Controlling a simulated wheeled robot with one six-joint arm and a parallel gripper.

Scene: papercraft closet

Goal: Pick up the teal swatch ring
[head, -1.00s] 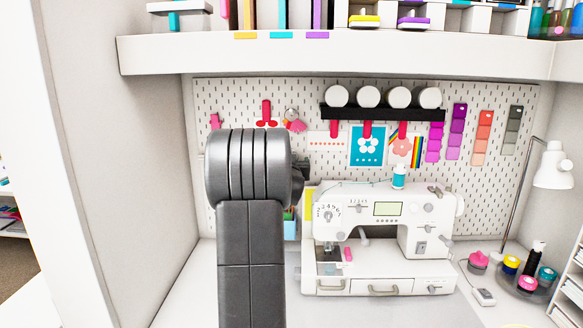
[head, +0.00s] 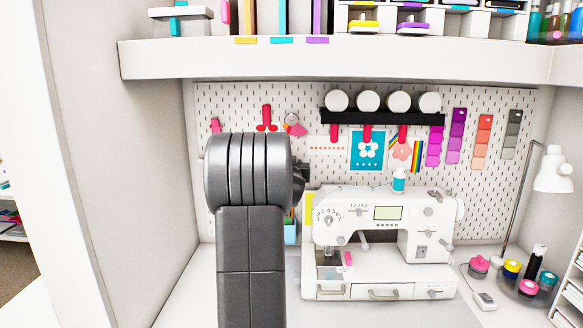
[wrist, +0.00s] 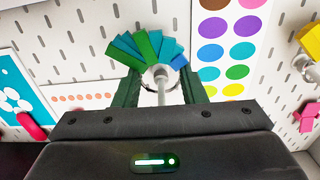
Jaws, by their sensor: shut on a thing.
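The teal swatch ring (wrist: 146,46) shows in the wrist view as a fan of green, teal and blue strips in front of the pegboard. Its metal ring sits at the head of a pale peg that points toward me. My gripper (wrist: 160,86) has one dark finger on each side of the peg, with the fingertips at the lower edge of the fan. It is shut on the swatch ring. Whether the ring is still on the peg I cannot tell. In the head view my arm hides the gripper and the teal ring.
The pegboard (head: 270,98) carries a pink swatch ring (head: 293,125), cards and colour strips. A card of coloured dots (wrist: 227,50) is close right of the gripper. A shelf (head: 400,52) overhangs above; a sewing machine (head: 385,245) stands below on the desk.

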